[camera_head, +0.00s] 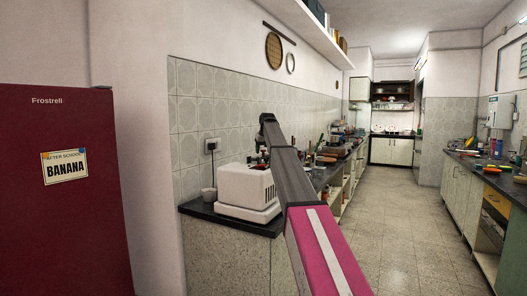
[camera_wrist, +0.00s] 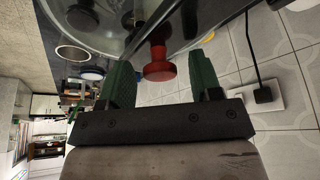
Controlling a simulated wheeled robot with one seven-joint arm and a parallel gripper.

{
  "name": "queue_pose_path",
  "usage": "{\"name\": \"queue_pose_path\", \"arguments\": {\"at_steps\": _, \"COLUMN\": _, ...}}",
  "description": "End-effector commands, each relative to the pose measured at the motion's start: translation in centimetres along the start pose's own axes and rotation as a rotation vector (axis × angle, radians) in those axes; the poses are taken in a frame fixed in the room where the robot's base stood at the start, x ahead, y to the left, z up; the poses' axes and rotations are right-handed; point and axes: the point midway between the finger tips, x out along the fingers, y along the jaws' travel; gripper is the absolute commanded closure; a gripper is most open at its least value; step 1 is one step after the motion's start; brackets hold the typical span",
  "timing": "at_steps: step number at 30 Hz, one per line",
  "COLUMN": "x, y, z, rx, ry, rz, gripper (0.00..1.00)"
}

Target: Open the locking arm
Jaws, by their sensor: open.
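The white appliance (camera_head: 246,186) stands on the dark counter at the left wall. In the wrist view, a red knob (camera_wrist: 159,70) sits between the two green fingers of my open gripper (camera_wrist: 160,64). I see no clear contact between the knob and either finger. A clear, rounded cover or bowl (camera_wrist: 108,43) and a dark bar (camera_wrist: 215,32) lie just beyond the knob. I cannot tell for certain which part is the locking arm. In the head view, my arm hides part of the appliance, and the fingers cannot be made out.
A wall socket with a black plug (camera_wrist: 264,95) and its cable is near the fingers in the wrist view. A dark red fridge (camera_head: 65,220) is at left. The tiled floor (camera_head: 395,210) to the right is clear.

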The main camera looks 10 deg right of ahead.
Motion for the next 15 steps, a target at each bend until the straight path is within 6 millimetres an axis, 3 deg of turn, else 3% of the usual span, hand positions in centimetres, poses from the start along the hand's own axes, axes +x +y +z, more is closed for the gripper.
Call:
{"name": "queue_pose_path", "arguments": {"at_steps": 1, "x": -0.01, "y": 0.00, "z": 0.00, "rx": 0.000, "ry": 0.000, "rz": 0.000, "gripper": 0.42}}
{"name": "queue_pose_path", "arguments": {"at_steps": 6, "x": -0.03, "y": 0.00, "z": 0.00, "rx": 0.000, "ry": 0.000, "rz": 0.000, "gripper": 0.97}}
{"name": "queue_pose_path", "arguments": {"at_steps": 15, "x": -0.29, "y": -0.11, "z": 0.05, "rx": -0.006, "ry": 0.016, "rz": 0.014, "gripper": 1.00}}
